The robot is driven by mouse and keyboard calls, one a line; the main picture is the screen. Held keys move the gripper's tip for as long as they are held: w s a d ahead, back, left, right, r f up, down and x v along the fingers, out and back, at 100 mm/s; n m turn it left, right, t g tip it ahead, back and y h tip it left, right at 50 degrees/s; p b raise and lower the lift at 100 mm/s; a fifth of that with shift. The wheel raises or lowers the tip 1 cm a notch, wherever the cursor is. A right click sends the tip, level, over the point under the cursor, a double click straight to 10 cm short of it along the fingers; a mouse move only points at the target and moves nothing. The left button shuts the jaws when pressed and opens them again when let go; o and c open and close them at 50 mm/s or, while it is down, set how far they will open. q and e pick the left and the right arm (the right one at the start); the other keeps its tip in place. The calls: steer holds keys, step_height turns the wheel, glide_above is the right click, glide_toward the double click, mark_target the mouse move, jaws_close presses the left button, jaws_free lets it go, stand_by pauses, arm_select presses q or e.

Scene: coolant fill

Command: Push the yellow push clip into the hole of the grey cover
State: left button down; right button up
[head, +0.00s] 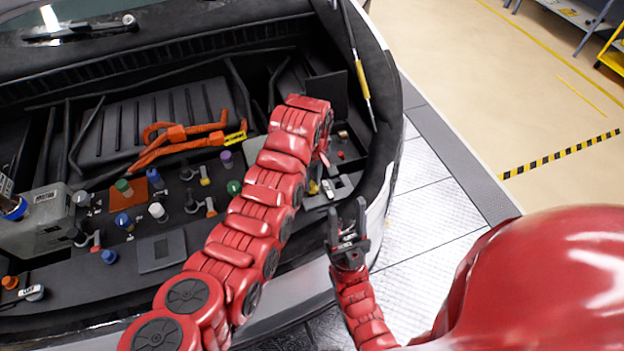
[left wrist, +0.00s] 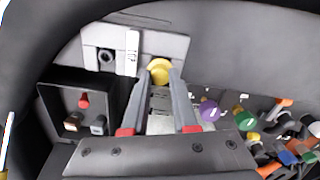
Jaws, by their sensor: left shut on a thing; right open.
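The yellow push clip (left wrist: 158,70) is between the fingertips of my left gripper (left wrist: 160,84), which is shut on it. In the left wrist view the clip is in front of the grey cover (left wrist: 174,46), right of a white label strip. I cannot tell whether it touches the cover. In the head view the yellow clip (head: 313,187) and grey cover (head: 316,201) show small beside my left arm, which hides most of that gripper. My right gripper (head: 347,212) is open and empty, in front of the car's edge.
A black open box (left wrist: 52,97) with small red, tan and grey parts stands beside the cover. Several coloured caps, a grey tank (head: 40,225) and orange cables (head: 180,140) fill the bay to the left. The bay's black rim (head: 385,150) curves around the right side.

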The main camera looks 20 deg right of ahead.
mark_target(312, 184)
arm_select(q)
steer(key=shift+f+b, duration=0.5)
steer(key=shift+f, duration=0.3)
steer(key=c, duration=0.6)
jaws_free()
steer(key=shift+r, duration=0.15)
steer(key=shift+r, duration=0.3)
step_height(312, 184, up, 8)
steer(key=shift+f+p, duration=0.2)
steer(key=shift+p, duration=0.2)
step_height(312, 184, up, 9)
steer(key=b, duration=0.1)
